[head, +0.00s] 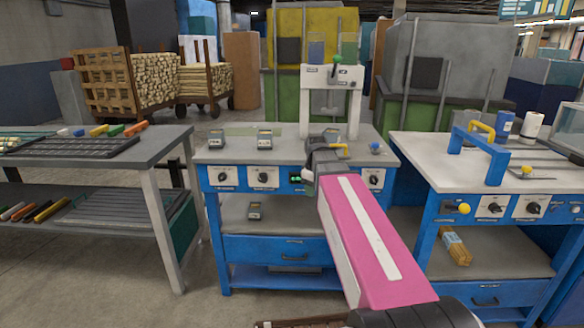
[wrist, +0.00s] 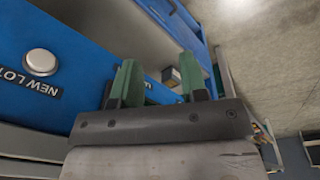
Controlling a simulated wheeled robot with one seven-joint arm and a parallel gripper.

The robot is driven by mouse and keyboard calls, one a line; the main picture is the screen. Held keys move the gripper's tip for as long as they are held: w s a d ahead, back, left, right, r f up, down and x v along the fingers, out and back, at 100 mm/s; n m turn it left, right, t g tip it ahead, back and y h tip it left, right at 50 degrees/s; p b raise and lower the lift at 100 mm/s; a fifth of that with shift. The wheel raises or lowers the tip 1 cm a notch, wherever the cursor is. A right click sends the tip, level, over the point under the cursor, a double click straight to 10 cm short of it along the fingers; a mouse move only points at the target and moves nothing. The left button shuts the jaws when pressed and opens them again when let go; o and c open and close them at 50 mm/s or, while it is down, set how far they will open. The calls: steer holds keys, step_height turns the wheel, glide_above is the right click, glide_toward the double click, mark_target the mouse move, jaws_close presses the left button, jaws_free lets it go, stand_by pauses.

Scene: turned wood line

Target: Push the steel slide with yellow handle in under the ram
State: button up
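The yellow handle (head: 341,150) of the slide shows in the head view at the middle table, just beyond my wrist. Most of the steel slide is hidden behind my wrist. The ram stands in a white press frame (head: 355,100) behind it, with a green knob on top. How far the slide sits under the ram cannot be told. My gripper (wrist: 158,68) shows in the wrist view with two green fingers apart and nothing between them. In the head view my wrist is at the table's front edge, close to the handle in the picture; no contact can be made out.
The middle table (head: 225,155) carries small grey devices and a blue button. Its blue front has knobs; a white button (wrist: 40,62) marked NEW LOT is near my fingers. A left table (head: 165,145) stands apart.

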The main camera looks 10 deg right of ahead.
mark_target(332, 145)
steer(key=s+f+m, duration=0.4)
steer(key=s+f, duration=0.3)
steer(key=f, duration=0.3)
steer(key=s+f+m+g, duration=0.1)
steer(key=s+f+m, duration=0.4)
steer(key=f, duration=0.6)
steer(key=shift+s+d, duration=0.25)
steer(key=shift+s, duration=0.6)
steer(key=shift+s+f, duration=0.1)
steer(key=shift+s, duration=0.05)
steer(key=c, duration=0.4)
steer(key=shift+w+d+r, duration=0.1)
steer(key=shift+w+r, duration=0.1)
jaws_close()
steer(key=w+d+r+n+t+y, duration=0.2)
steer(key=w+d+r+n, duration=0.3)
steer(key=r, duration=0.8)
steer(key=w+d+r+n+t+y, duration=0.15)
steer(key=w+r+n, duration=0.35)
steer(key=r, duration=0.9)
steer(key=w+d+r+n+t+y, duration=0.1)
steer(key=w+d+r+n+t, duration=0.15)
steer(key=r+n, duration=0.75)
steer(key=w+a+f+m, duration=0.3)
steer(key=w+a+f, duration=0.1)
steer(key=w, duration=0.4)
steer(key=shift+w+a+f+g, duration=0.2)
steer(key=shift+w+f+g, duration=0.1)
steer(key=shift+w+f, duration=0.1)
